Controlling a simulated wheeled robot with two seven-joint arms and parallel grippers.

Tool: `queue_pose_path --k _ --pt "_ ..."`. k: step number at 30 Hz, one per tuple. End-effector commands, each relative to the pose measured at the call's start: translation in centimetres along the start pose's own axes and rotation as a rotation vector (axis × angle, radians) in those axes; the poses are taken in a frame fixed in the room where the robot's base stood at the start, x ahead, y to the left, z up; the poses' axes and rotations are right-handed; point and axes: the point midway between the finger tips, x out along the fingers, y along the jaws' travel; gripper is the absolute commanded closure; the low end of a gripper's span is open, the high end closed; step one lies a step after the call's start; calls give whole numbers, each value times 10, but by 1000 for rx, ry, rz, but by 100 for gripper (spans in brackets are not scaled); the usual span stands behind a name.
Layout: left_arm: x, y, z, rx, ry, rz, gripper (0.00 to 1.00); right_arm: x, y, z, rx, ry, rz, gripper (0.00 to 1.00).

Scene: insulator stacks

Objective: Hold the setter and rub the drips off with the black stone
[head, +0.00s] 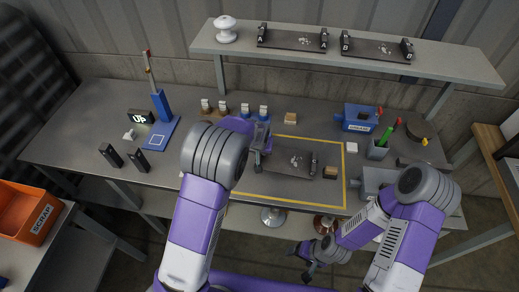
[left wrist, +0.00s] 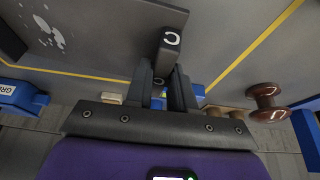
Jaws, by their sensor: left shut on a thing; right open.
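The setter (head: 283,161) is a dark plate with pale drips, lying inside the yellow outline on the bench. In the left wrist view its plate (left wrist: 85,25) and the black end block marked C (left wrist: 172,45) show. My left gripper (head: 260,152) is shut on this end; its fingers (left wrist: 172,88) close around the C block in the wrist view. My right gripper (head: 306,262) is open and empty, low in front of the bench edge. I cannot tell surely which thing is the black stone; a small brown block with a dark top (head: 330,172) stands right of the setter.
Setters A (head: 290,40) and B (head: 375,48) lie on the shelf (head: 460,68). Two black blocks (head: 111,156) and a blue stand (head: 160,115) are at left.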

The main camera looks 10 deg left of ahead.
Motion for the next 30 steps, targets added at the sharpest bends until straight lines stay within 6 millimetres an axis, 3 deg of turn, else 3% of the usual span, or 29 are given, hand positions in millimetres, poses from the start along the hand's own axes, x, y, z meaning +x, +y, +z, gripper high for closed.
queue_pose_path --k 13,30 --pt "20 1 7 -1 3 1 100 15 6 -1 0 0 0 20" --pt "24 2 10 1 0 1 100 18 6 -1 0 0 0 20"
